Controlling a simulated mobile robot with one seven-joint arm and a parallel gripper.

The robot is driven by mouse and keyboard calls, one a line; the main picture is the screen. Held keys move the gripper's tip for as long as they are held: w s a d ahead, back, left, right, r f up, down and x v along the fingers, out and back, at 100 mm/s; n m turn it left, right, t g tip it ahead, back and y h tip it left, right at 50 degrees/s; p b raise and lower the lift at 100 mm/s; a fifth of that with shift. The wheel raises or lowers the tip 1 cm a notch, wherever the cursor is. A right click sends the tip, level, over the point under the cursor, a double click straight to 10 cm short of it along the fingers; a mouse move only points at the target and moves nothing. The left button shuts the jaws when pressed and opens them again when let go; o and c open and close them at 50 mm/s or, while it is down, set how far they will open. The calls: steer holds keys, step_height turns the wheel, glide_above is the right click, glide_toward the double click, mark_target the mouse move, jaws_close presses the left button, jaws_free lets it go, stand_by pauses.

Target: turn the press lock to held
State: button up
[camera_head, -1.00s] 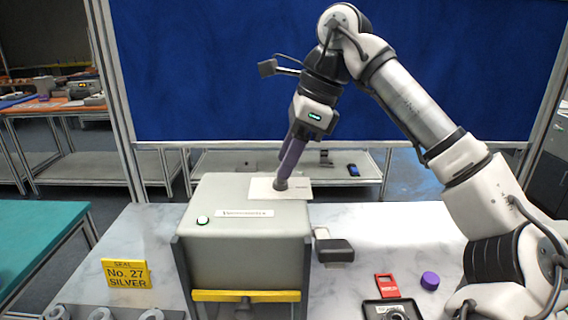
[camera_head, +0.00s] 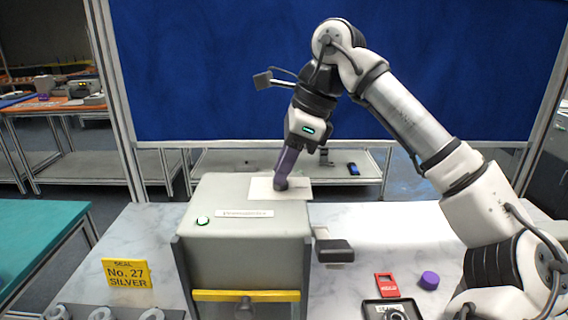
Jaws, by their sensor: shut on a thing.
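A grey press box (camera_head: 240,245) stands on the marble table, with a white label strip and a round green-lit button (camera_head: 202,221) on its top. A pale plate (camera_head: 262,190) lies on the box top at the back right. A small dark knob (camera_head: 280,184), which I take for the press lock, sits on that plate. My gripper (camera_head: 282,176) points down with its purple fingers shut on the knob. The fingers hide part of it, so I cannot read its setting. A yellow bar (camera_head: 246,296) crosses the front of the box.
A dark block (camera_head: 335,250), a red tag (camera_head: 386,286), a purple cylinder (camera_head: 429,280) and a black device (camera_head: 394,308) lie to the right. Several rings line the front left edge.

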steer(key=m+t+b, duration=0.1)
steer(key=m, duration=0.1)
steer(key=m+b, duration=0.1)
steer(key=m, duration=0.1)
steer(key=shift+s+f+m+t+h, duration=0.15)
steer(key=shift+m+t+h, duration=0.15)
steer(key=shift+m+t, duration=0.1)
steer(key=m+t+h+b, duration=0.1)
steer(key=m+b, duration=0.1)
steer(key=m, duration=0.2)
steer(key=shift+s+m, duration=0.1)
steer(key=shift+m, duration=0.2)
steer(key=m+t+h+b, duration=0.1)
steer(key=m, duration=0.3)
steer(key=shift+a+m+b, duration=0.15)
steer(key=shift+m+b, duration=0.15)
steer(key=shift+a+m+t+h+p, duration=0.15)
steer(key=shift+m+h, duration=0.35)
steer(key=shift+m, duration=0.5)
steer(key=shift+m+t+h+p, duration=0.2)
steer(key=shift+m+h, duration=0.3)
steer(key=shift+m, duration=0.5)
steer(key=o, duration=1)
steer(key=shift+s+r, duration=0.1)
steer(key=shift+r, duration=0.1)
